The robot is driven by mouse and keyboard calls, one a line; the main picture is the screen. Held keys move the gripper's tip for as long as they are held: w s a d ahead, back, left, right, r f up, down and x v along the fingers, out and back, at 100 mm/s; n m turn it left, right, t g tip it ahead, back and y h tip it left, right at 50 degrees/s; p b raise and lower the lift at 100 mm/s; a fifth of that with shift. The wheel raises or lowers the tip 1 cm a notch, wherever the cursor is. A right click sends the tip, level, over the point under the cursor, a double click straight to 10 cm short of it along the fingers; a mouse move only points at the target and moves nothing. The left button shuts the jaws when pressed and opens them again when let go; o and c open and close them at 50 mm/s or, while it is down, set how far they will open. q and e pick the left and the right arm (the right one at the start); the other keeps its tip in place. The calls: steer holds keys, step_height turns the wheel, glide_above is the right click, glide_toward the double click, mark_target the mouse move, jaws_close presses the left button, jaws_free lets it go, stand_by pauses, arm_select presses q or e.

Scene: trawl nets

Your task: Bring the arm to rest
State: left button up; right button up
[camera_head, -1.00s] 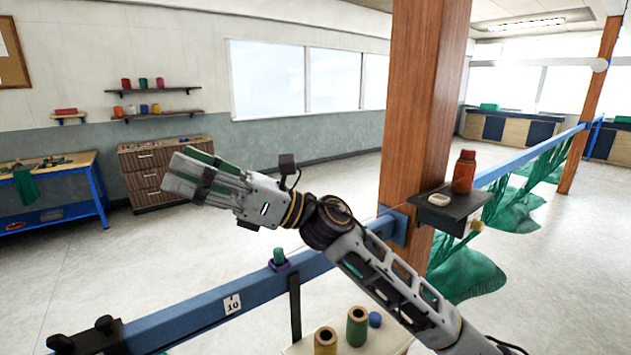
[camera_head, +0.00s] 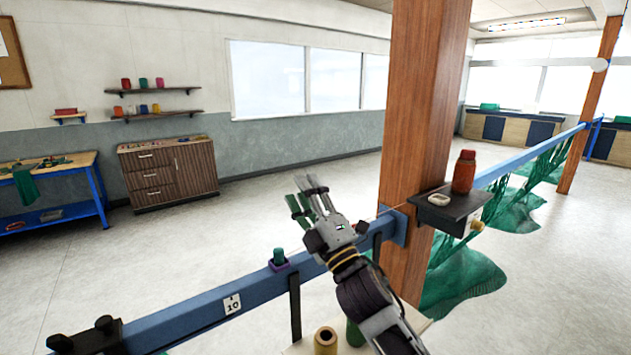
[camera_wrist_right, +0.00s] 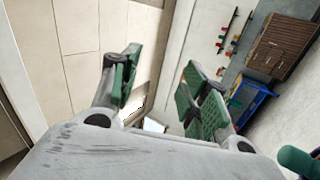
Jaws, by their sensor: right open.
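My right gripper (camera_head: 311,200) is raised in front of the blue rail (camera_head: 205,308) in the head view, with its fingers pointing up and away. It is open and empty. In the right wrist view its two green-padded fingers (camera_wrist_right: 160,85) stand apart with nothing between them. My right arm comes up from the lower right, crossing in front of the rail beside the wooden post (camera_head: 425,120). My left gripper is not in view.
A small dark shelf (camera_head: 452,212) on the post holds a red bottle (camera_head: 464,172) and a white item. A green spool in a purple holder (camera_head: 279,261) sits on the rail. Below are a tan spool (camera_head: 325,341) and a green one. Green nets (camera_head: 465,280) hang at right.

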steer(key=s+d+f+m+g+h, duration=0.15)
steer(key=d+f+m+h, duration=0.3)
steer(key=f, duration=0.45)
steer(key=d+f+m+g+h, duration=0.3)
steer(key=d+f+m, duration=0.25)
steer(key=f, duration=0.35)
steer(key=s+d+f+m+g+h, duration=0.15)
steer(key=d+f+m+h, duration=0.3)
steer(key=f, duration=0.55)
steer(key=s+d+f+m+g+h, duration=0.1)
steer(key=s+d+f+m+g, duration=0.35)
steer(key=s+f, duration=0.65)
steer(key=s+d+f+m+g, duration=0.3)
steer(key=s+d+f+g, duration=0.4)
steer(key=s, duration=0.6)
step_height(320, 180, down, 31)
steer(key=s+a+p, duration=0.1)
steer(key=s+p, duration=0.1)
steer(key=p, duration=0.1)
steer(key=s+d+f+g+p, duration=0.1)
steer(key=s+d+f, duration=0.1)
steer(key=s+f, duration=0.6)
steer(key=s+d+f+p, duration=0.1)
steer(key=s+f, duration=0.8)
steer(key=s, duration=0.5)
steer(key=shift+s+d+f+n+g+h, duration=0.2)
steer(key=shift+s+d+n+g+h, duration=0.1)
steer(key=shift+d+n+g, duration=0.1)
